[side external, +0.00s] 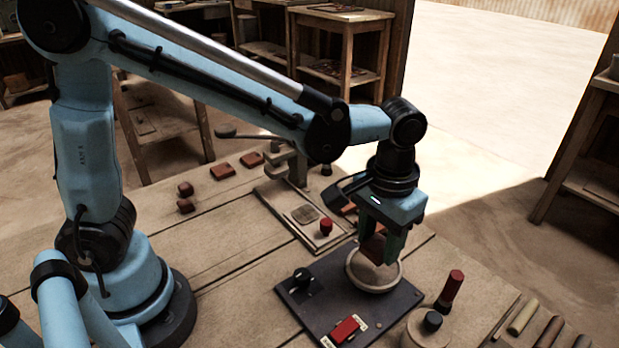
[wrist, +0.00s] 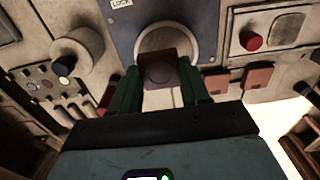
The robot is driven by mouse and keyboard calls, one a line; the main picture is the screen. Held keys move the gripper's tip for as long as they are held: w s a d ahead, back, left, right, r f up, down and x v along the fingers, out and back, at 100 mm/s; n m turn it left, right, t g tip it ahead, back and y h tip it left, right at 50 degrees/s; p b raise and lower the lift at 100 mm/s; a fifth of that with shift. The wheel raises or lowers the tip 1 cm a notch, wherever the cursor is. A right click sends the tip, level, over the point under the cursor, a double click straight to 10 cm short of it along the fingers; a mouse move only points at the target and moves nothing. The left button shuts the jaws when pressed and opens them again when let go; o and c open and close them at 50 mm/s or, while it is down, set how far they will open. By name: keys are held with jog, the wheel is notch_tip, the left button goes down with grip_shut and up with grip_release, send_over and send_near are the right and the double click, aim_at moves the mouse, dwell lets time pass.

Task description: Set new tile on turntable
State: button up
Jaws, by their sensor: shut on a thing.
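My gripper (side external: 381,252) is shut on a reddish-brown tile (side external: 373,246). It holds the tile over the pale round turntable (side external: 372,287), which sits on a dark grey plate (side external: 325,305). In the wrist view the tile (wrist: 157,73) lies between the two green fingers and shows a faint round mark. It overlaps the near part of the turntable disc (wrist: 165,38) there. The fingers and tile hide part of the disc in the side view. I cannot tell whether the tile touches the disc.
The plate carries a black knob (side external: 300,281) and a red switch (side external: 346,328). A press base with a red button (side external: 326,226) stands behind. Several brown tiles and blocks (side external: 221,171) lie at the back left. A red-handled tool (side external: 450,288) and a lidded pot (side external: 431,325) stand at right.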

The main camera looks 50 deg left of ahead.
aim_at(374, 267)
jog(key=shift+w+a+f, duration=0.35)
jog(key=shift+w+f, duration=0.05)
jog(key=shift+w, duration=0.1)
jog(key=shift+f, duration=1.95)
jog(key=shift+f, duration=0.1)
jog(key=o, duration=1)
jog(key=shift+o, duration=0.2)
